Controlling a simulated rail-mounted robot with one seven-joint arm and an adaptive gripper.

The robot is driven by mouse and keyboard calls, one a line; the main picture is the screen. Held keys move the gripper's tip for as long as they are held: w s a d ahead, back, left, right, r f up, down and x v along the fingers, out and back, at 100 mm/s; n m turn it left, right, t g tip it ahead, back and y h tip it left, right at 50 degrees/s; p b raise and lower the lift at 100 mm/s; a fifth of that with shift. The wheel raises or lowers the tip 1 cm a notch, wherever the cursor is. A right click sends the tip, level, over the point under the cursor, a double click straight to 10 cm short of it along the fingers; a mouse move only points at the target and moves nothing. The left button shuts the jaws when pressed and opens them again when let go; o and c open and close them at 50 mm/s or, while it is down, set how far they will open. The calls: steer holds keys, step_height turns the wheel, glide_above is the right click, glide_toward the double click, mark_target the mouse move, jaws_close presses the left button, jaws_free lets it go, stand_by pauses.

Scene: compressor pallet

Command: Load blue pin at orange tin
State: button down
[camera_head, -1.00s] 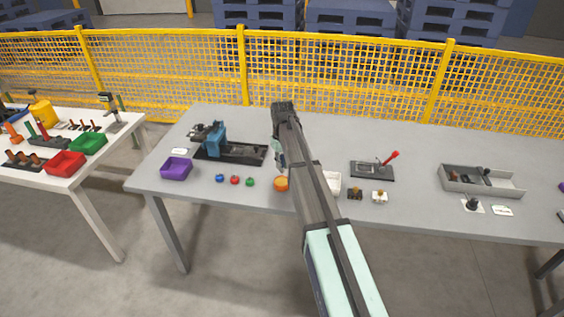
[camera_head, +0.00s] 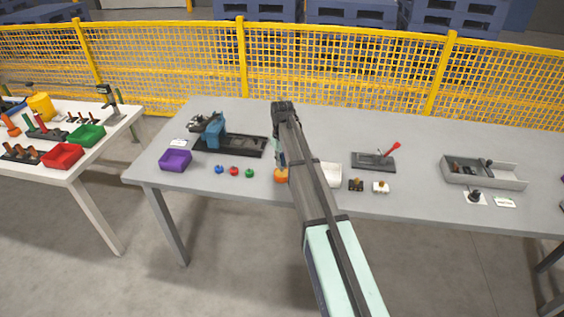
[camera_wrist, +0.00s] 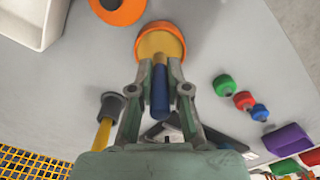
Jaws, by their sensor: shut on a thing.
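The blue pin (camera_wrist: 160,92) is held between the fingertips of my gripper (camera_wrist: 160,66) in the wrist view. The orange tin (camera_wrist: 174,31), a round orange cup with a yellowish inside, lies straight beyond the pin's far end. From this angle I cannot tell whether the pin is above the tin or inside it. In the head view the orange tin (camera_head: 281,177) stands near the table's front edge, partly covered by my arm. My gripper hangs just behind the tin there, and the pin cannot be made out.
Blue, red and green knobs (camera_head: 234,171) and a purple bin (camera_head: 175,160) stand left of the tin. A white tray (camera_head: 331,174) is close on its right. An orange ring-shaped part (camera_wrist: 118,11) lies near the tin. A blue machine (camera_head: 215,131) stands behind.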

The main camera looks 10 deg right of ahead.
mark_target(282, 155)
steer(key=shift+f, duration=0.6)
stand_by(1.9)
steer(key=shift+r, duration=0.15)
steer(key=shift+r+p, duration=2.05)
steer(key=shift+r, duration=1.35)
steer(key=shift+s+m, duration=0.3)
steer(key=s+r+m, duration=0.1)
steer(key=s+m, duration=0.1)
steer(key=s, duration=1.9)
steer(key=shift+s+m, duration=0.35)
steer(key=shift+m, duration=0.05)
